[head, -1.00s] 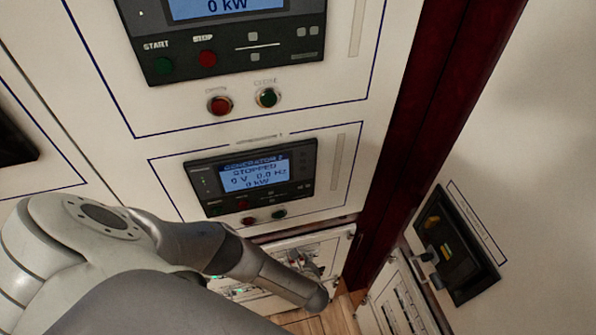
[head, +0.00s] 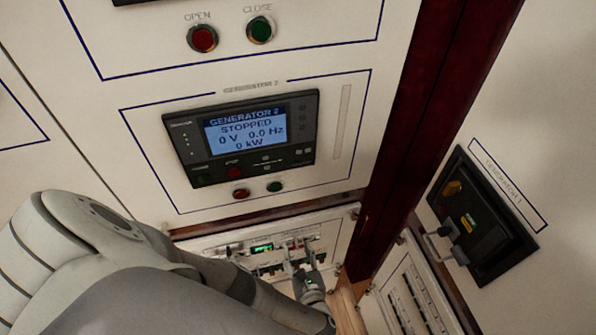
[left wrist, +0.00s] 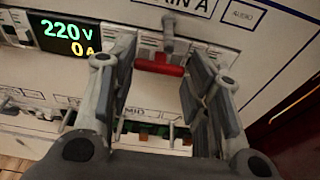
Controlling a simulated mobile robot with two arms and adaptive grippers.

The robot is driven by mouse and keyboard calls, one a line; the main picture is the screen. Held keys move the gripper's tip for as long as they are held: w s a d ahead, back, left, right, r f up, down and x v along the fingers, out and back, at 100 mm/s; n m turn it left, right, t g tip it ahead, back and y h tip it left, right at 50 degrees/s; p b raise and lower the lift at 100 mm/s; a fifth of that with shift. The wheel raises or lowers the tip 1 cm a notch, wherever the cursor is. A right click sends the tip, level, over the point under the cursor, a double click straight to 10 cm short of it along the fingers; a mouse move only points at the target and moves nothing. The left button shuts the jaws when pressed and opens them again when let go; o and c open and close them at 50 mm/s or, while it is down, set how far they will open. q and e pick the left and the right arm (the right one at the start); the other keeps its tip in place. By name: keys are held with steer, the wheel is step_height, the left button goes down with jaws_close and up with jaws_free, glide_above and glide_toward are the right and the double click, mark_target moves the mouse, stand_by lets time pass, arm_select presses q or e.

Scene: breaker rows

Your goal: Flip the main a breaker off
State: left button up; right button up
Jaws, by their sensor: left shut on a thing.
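The main A breaker's red handle (left wrist: 159,66) shows in the left wrist view, on a white panel (left wrist: 70,100) below a partly cut-off label ending in "AIN A". A grey pin rises just above the handle. My left gripper (left wrist: 160,82) has one finger at each end of the red handle and is shut on it. In the head view, my left gripper (head: 308,285) is at the low breaker panel (head: 338,222), and my own arm hides part of that panel. My right gripper is in neither view.
A display (left wrist: 66,36) reading 220 V and 0 A is left of the handle. A row of small breakers lies below it, partly behind my fingers. The Generator 2 screen (head: 244,135) is above the panel. A dark red post (head: 420,130) stands to the right.

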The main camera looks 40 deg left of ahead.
arm_select(q)
step_height(320, 180, down, 3)
steer(key=t+y+b, duration=0.3)
steer(key=b, duration=0.6)
steer(key=shift+w+y, duration=0.1)
steer(key=shift+y, duration=0.2)
steer(key=shift+c, duration=0.2)
steer(key=shift+o, duration=0.2)
steer(key=shift+a+t+y+b, duration=0.15)
steer(key=shift+t+y+b, duration=0.35)
steer(key=shift+b, duration=0.85)
steer(key=shift+c, duration=0.2)
steer(key=o, duration=1)
steer(key=shift+o, duration=0.2)
